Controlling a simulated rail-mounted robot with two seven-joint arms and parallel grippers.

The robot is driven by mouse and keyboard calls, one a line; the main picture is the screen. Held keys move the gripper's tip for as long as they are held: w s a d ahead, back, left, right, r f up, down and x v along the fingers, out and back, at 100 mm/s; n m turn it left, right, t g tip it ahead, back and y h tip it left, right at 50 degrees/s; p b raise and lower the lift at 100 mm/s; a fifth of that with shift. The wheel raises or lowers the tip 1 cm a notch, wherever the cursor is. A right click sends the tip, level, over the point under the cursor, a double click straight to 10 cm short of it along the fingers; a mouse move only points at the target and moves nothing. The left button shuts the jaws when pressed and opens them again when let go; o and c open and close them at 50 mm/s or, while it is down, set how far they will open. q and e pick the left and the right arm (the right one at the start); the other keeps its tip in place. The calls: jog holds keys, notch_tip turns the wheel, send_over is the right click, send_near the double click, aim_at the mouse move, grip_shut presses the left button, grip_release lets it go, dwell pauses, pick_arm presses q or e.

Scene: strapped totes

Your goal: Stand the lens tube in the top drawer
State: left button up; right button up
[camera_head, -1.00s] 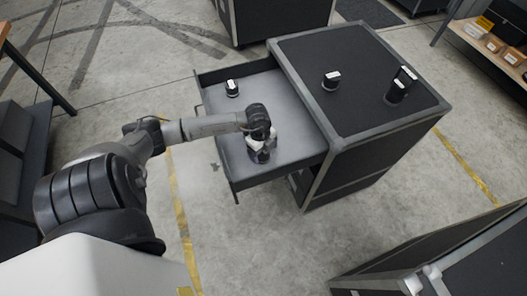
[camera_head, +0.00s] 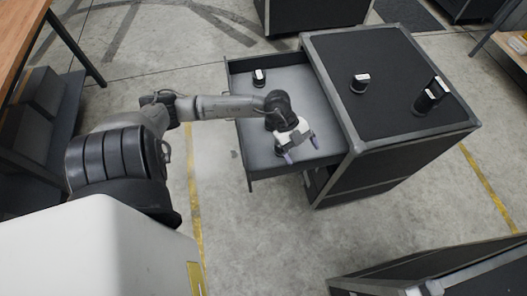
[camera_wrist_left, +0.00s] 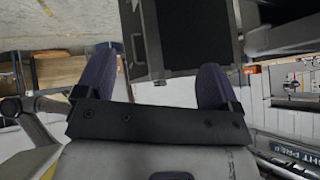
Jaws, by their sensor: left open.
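The top drawer (camera_head: 241,112) is pulled out to the left from the dark cabinet (camera_head: 400,140). A small black cylinder with a white label (camera_head: 259,78) stands at its far end. My left gripper (camera_head: 301,150) is over the near part of the drawer, with its fingers apart. Something dark shows just beside the fingers and is mostly hidden, so I cannot tell if it is the lens tube. In the left wrist view the two purple fingers (camera_wrist_left: 156,85) are apart with nothing between them. My right gripper is not in view.
On the cabinet top stand a short black cylinder with a white label (camera_head: 360,84) and a taller dark item (camera_head: 429,97) near the right corner. Another dark case (camera_head: 440,268) is at the lower right. A wooden-topped bench (camera_head: 22,35) is at left. Floor between is clear.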

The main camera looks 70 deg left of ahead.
pick_arm(q)
jog(key=w+d+r+n+t+h, duration=0.1)
jog(key=w+d+r+n+t, duration=0.1)
jog(key=d+r+n+t, duration=1)
jog(key=s+a+f+n+g+y, duration=0.2)
jog(key=s+a+f+n+y, duration=0.3)
jog(key=a+f+y, duration=0.45)
jog(key=s+d+f+g, duration=0.4)
jog(key=s+d+g, duration=0.1)
jog(key=s, duration=0.2)
jog(key=s+d+f+m+g+h, duration=0.1)
jog(key=s+d+f+g, duration=0.3)
jog(key=s, duration=0.3)
jog(key=shift+d+f+m+g, duration=0.2)
jog(key=shift+d+m+g, duration=0.15)
jog(key=shift+g, duration=0.15)
jog(key=shift+s, duration=0.15)
